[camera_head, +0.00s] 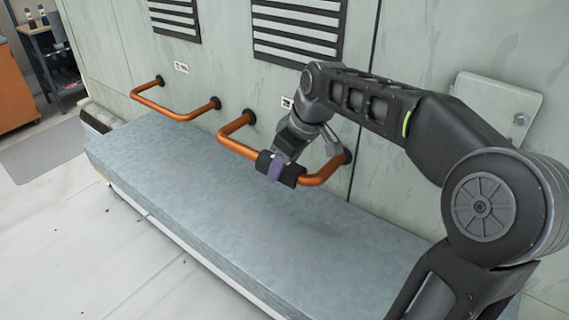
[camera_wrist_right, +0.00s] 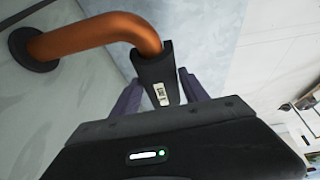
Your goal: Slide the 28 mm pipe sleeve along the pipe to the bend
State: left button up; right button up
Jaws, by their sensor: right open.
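A black pipe sleeve (camera_head: 291,174) is around the front run of the right copper pipe (camera_head: 235,148), near that pipe's right-hand bend in the head view. In the right wrist view the sleeve (camera_wrist_right: 153,68) bears a small white label, and its upper end lies at the curve of the copper pipe (camera_wrist_right: 95,34). My right gripper (camera_head: 275,172) is at the sleeve. The wrist view shows its purple fingers (camera_wrist_right: 160,82) apart, one on each side of the sleeve. I cannot tell whether they touch it. My left gripper is not in view.
A second copper pipe (camera_head: 170,112) is fixed to the wall at the left. A long grey metal surface (camera_head: 220,210) runs below both pipes. Louvred vents (camera_head: 298,30) and a light box (camera_head: 495,105) are on the wall. The floor at the left is mostly clear.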

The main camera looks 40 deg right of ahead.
jog(key=o, duration=0.4)
jog(key=shift+v, duration=3.9)
